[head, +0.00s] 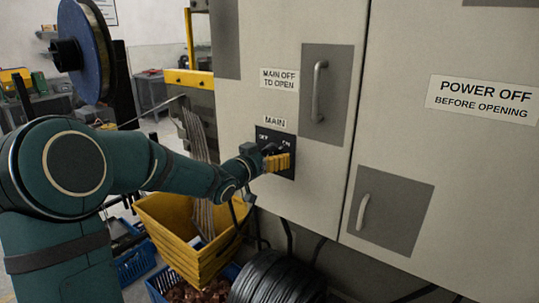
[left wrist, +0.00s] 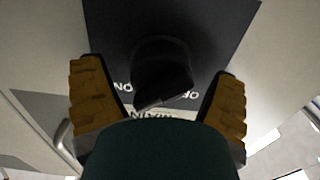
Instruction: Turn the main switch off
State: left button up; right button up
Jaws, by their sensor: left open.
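The main switch is a black rotary knob (left wrist: 160,68) on a dark plate (head: 291,135) with OFF on the left and ON on the right in the head view. In the left wrist view the labels are upside down, with ON at the left. My left gripper (head: 277,161) is in front of the plate. In the left wrist view its yellow-padded fingers are open, one on each side of the knob, with gaps visible. The knob is mostly hidden by the gripper in the head view. I cannot tell its setting. My right gripper is not in view.
The plate is on a grey cabinet (head: 245,101) with a MAIN label (head: 275,122) above the switch. A door handle (head: 319,90) stands out above right. A yellow bin (head: 174,222) and a black coil (head: 277,280) are below my left arm.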

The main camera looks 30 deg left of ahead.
pick_arm(q)
jog(key=c, duration=1.2)
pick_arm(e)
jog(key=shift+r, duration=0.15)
pick_arm(q)
jog(key=n+p, duration=0.2)
jog(key=n, duration=0.1)
jog(key=shift+r+n, duration=0.1)
jog(key=shift+n, duration=0.2)
jog(key=n+p, duration=0.2)
jog(key=n, duration=0.2)
jog(key=shift+a+p, duration=0.15)
jog(key=shift+p, duration=0.25)
jog(key=n+p, duration=0.2)
jog(key=n, duration=0.1)
jog(key=n+p, duration=0.2)
jog(key=n, duration=0.2)
jog(key=shift+a+f, duration=0.1)
jog(key=shift+f, duration=0.1)
jog(key=shift+f+n+p, duration=0.1)
jog(key=shift+n+p, duration=0.55)
jog(key=shift+n, duration=0.95)
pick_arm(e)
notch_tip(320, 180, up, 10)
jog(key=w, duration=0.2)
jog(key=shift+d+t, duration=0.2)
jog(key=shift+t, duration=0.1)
